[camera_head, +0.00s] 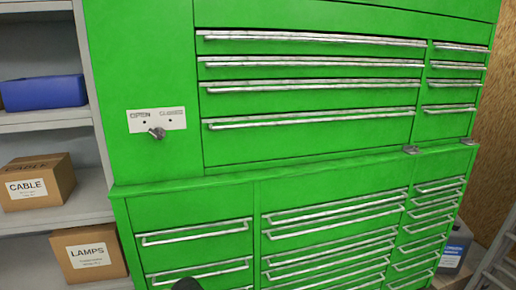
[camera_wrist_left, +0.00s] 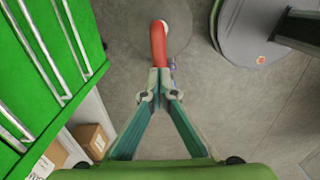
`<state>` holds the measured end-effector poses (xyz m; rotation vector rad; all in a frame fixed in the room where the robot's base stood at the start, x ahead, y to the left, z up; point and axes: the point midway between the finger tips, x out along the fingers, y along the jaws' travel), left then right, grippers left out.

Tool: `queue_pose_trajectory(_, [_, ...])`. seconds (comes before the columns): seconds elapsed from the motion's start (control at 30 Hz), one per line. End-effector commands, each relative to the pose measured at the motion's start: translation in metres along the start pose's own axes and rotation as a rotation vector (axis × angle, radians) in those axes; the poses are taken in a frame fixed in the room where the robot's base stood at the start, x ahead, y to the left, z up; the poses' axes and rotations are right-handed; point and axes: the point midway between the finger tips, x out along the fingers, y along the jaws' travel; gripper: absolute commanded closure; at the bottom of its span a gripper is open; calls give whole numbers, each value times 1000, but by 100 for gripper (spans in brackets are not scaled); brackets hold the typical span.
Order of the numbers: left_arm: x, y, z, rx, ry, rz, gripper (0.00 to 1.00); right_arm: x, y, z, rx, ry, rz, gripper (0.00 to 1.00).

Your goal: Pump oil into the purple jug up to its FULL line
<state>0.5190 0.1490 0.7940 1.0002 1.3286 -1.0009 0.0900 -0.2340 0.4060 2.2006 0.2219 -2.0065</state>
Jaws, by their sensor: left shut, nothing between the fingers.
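My left gripper (camera_wrist_left: 159,82) is shut and empty in the left wrist view, its two fingers meeting at the tips. A red, rounded, handle-like bar (camera_wrist_left: 158,43) with a pale spot at its far end shows just past the fingertips; I cannot tell whether they touch it. A round grey shape (camera_wrist_left: 180,25) lies behind the bar. A tiny purplish patch (camera_wrist_left: 172,66) shows beside the fingertips, too small to identify. I see no clear purple jug, FULL line or oil in either view. My right gripper is not in view.
A green drawer cabinet (camera_head: 150,80) fills the head view, with an OPEN/CLOSED plate (camera_head: 157,120) and small knob. Left shelves hold a blue bin (camera_head: 43,92), a CABLE box (camera_head: 38,183) and a LAMPS box (camera_head: 88,254). A blue-labelled container (camera_head: 455,248) stands right. Grey floor (camera_wrist_left: 235,125) is open.

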Motion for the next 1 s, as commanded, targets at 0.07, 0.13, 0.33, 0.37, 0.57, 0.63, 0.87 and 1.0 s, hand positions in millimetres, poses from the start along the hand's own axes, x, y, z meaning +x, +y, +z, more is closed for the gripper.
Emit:
queue_pose_trajectory(0.07, [7,0,0,-1,0,0,100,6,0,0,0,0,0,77])
queue_pose_trajectory(0.13, [10,0,0,-1,0,0,100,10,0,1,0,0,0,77])
queue_pose_trajectory(0.33, [20,0,0,-1,1,0,100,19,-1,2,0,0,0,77])
queue_pose_trajectory(0.37, [22,0,0,0,1,0,100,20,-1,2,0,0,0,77])
queue_pose_trajectory(0.57, [33,0,-1,0,2,-1,100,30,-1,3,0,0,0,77])
queue_pose_trajectory(0.63, [36,0,-1,0,2,-1,100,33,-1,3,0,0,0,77])
queue_pose_trajectory(0.87, [48,-1,-1,0,2,-2,100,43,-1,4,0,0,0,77])
queue_pose_trajectory(1.0, [55,-1,-1,0,2,-2,100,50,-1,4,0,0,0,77])
